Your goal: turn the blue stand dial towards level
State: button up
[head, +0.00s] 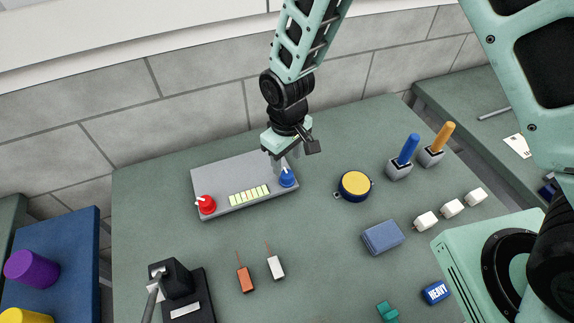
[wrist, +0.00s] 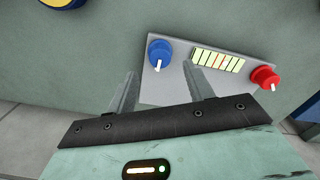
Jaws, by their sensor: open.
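The blue dial (head: 287,178) sits at the right end of a grey panel (head: 220,177). It has a white pointer mark, and it also shows in the wrist view (wrist: 160,53), where the mark points down in the picture. A red dial (head: 206,204) sits at the panel's left end, and a level gauge (head: 249,195) with several pale yellow segments lies between them. My gripper (head: 283,165) is above and just behind the blue dial, apart from it. In the wrist view its two fingers (wrist: 162,82) are spread with nothing between them, the dial lying beyond their tips.
A round yellow-topped blue container (head: 355,185) stands right of the panel. Two levers, blue (head: 408,149) and orange (head: 440,140), stand farther right. A blue-grey box (head: 382,238), white blocks (head: 451,207) and orange and white tags (head: 245,280) lie nearer. The table between is clear.

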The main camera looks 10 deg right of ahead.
aim_at(287, 173)
jog(key=shift+f+p, duration=0.6)
jog(key=shift+f, duration=2)
jog(key=c, duration=1)
